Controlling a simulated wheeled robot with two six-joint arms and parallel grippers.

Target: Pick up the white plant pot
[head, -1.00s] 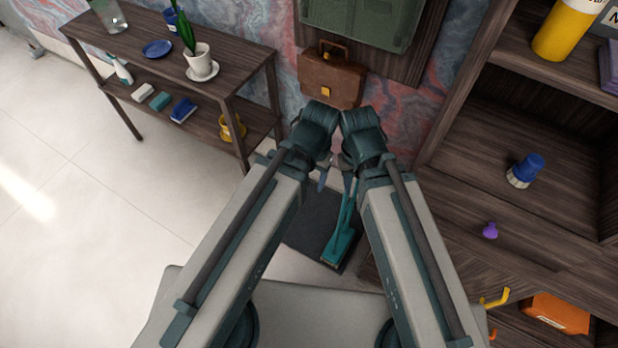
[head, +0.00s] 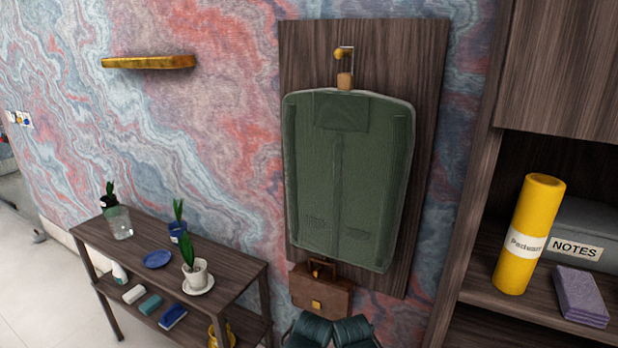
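The white plant pot (head: 196,276) holds a green leafy plant and stands upright on a white saucer (head: 199,287). It is near the right end of the dark wooden side table at the lower left. Nothing of mine touches the pot.
A green bag (head: 345,180) hangs above a brown briefcase (head: 318,293). A shelf with a yellow cylinder (head: 527,235) stands at right.

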